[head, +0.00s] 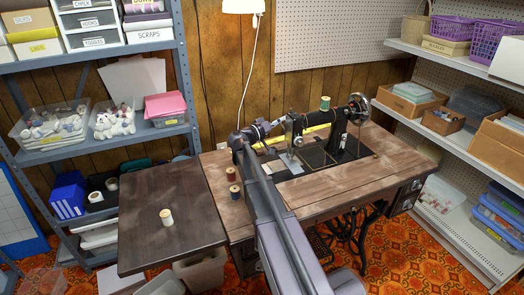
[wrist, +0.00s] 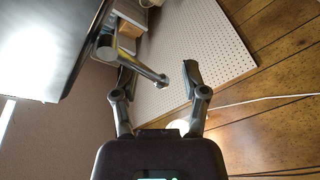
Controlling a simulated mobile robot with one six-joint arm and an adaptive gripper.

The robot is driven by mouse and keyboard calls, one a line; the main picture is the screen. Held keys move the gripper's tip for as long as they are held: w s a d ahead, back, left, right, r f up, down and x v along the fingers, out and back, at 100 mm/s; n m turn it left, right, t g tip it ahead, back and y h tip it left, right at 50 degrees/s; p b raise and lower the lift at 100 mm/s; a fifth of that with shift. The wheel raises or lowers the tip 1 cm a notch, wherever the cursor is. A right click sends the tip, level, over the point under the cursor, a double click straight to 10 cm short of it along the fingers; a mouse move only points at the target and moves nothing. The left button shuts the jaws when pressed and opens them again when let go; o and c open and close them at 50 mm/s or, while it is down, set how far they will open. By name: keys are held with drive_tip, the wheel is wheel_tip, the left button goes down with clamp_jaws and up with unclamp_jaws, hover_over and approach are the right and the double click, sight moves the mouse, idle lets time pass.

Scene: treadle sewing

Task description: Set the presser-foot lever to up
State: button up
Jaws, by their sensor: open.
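The black sewing machine (head: 338,128) stands on its wooden table, with its silver head end facing left. My gripper (head: 262,130) is just left of that head end, reached from the front. In the wrist view the machine's head (wrist: 50,45) fills the upper left. A grey bar that looks like the presser-foot lever (wrist: 145,68) runs from a round pivot down to the right, into the space between my fingers. My gripper (wrist: 158,72) is open around its free end. I cannot tell whether a finger touches it. In the head view the lever cannot be made out.
A spool of thread (head: 325,103) sits on top of the machine. Shelves flank both sides. The table's right part is clear.

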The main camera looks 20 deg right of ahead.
drive_tip(key=shift+f, duration=0.1)
